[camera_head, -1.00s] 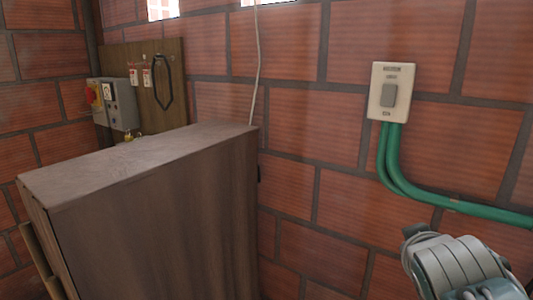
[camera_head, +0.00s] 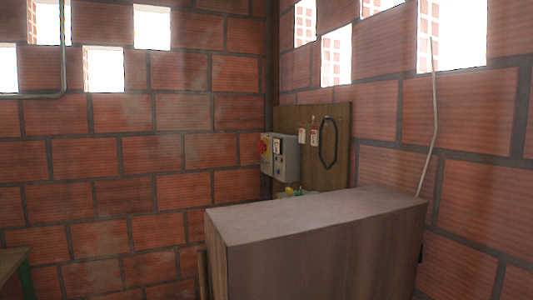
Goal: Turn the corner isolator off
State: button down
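The corner isolator is a grey box (camera_head: 281,156) mounted in the wall corner, left of a wooden board. A red rotary handle on a yellow plate (camera_head: 265,147) shows on its left face. The handle's exact position is too small to read. The front of the box carries a pale label and small dark controls. A tall brown cabinet (camera_head: 325,250) stands in front of and below the box. My gripper is not in view.
The wooden board (camera_head: 342,125) holds red-and-white tags (camera_head: 314,136) and a black loop (camera_head: 329,142). A pale cable (camera_head: 430,135) hangs at right. A table edge (camera_head: 14,262) shows at lower left. The space left of the cabinet looks open.

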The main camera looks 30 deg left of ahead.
aim_at(262, 148)
jog(key=k+j, duration=0.15)
jog(key=j, duration=0.25)
jog(key=k+j+u, duration=0.1)
jog(key=j, duration=0.25)
jog(key=k+j, duration=0.1)
jog(key=j, duration=0.3)
jog(key=k+j, duration=0.15)
jog(key=j, duration=0.25)
jog(key=k+j+u, duration=0.1)
jog(key=j, duration=0.3)
jog(key=k+j, duration=0.1)
jog(key=j, duration=0.3)
jog(key=i+j+u, duration=0.1)
jog(key=j, duration=0.35)
jog(key=i+j+u, duration=0.1)
jog(key=j, duration=0.3)
jog(key=i+j+u, duration=0.1)
jog(key=j, duration=0.3)
jog(key=i+j+u, duration=0.1)
jog(key=i+j, duration=0.15)
jog(key=j, duration=0.15)
jog(key=i+j, duration=0.2)
jog(key=j, duration=0.2)
jog(key=i+u, duration=0.2)
jog(key=i, duration=0.4)
jog(key=i+l+u, duration=0.15)
jog(key=i, duration=0.4)
jog(key=i+l+u, duration=0.2)
jog(key=i, duration=0.4)
jog(key=j, duration=0.1)
